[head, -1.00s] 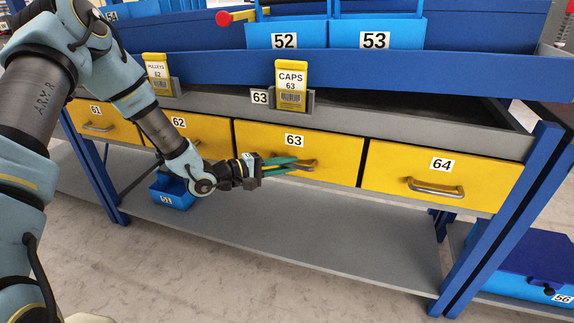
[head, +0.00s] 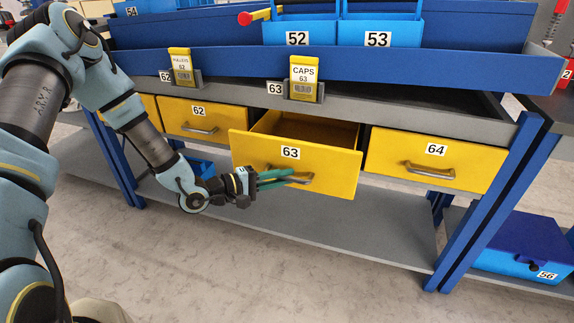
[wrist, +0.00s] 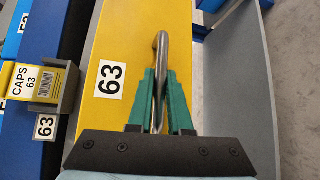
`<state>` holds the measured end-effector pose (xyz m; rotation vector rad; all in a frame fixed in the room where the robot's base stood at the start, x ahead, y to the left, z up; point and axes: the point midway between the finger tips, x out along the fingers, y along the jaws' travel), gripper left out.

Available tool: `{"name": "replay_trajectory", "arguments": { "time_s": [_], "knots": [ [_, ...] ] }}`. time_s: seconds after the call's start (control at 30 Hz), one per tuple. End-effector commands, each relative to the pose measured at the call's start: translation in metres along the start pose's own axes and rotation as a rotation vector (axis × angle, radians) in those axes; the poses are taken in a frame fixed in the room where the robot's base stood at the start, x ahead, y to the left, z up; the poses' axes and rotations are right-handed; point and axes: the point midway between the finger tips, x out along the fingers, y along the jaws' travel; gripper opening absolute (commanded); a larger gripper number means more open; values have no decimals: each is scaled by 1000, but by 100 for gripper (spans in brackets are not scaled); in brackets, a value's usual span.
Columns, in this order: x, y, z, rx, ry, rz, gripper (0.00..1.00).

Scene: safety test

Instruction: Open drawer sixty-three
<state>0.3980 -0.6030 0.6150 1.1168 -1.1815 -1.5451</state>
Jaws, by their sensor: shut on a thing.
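Drawer sixty-three (head: 335,174) is a yellow drawer with a white 63 label, pulled partly out of the bench, so its inside shows. Its metal handle (head: 303,178) is on the front, partly covered by my fingers. My gripper (head: 290,177) reaches in from the left with green fingers shut on the handle. In the wrist view the handle (wrist: 161,60) stands between the two green fingers (wrist: 157,95), beside the 63 label. The inside of the drawer that shows looks empty; its near part is hidden by the front.
Closed yellow drawers 62 (head: 212,119) and 64 (head: 425,165) flank it. A caps 63 card (head: 303,78) stands above on the bench edge. The grey lower shelf (head: 340,225) lies below. Clear floor (head: 230,270) is in front.

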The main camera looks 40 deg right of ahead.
Motion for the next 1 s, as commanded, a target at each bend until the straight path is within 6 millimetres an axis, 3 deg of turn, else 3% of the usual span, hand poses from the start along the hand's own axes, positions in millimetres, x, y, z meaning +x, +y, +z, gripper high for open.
{"name": "replay_trajectory", "arguments": {
  "time_s": [0.2,0.4,0.97,1.0],
  "knots": [
    [-29,-8,28,-6,1,-2,0],
    [-45,-13,44,-3,0,-1,0],
    [-52,-16,51,1,1,-1,0],
    [-52,-16,51,1,1,-1,22]
  ]
}}
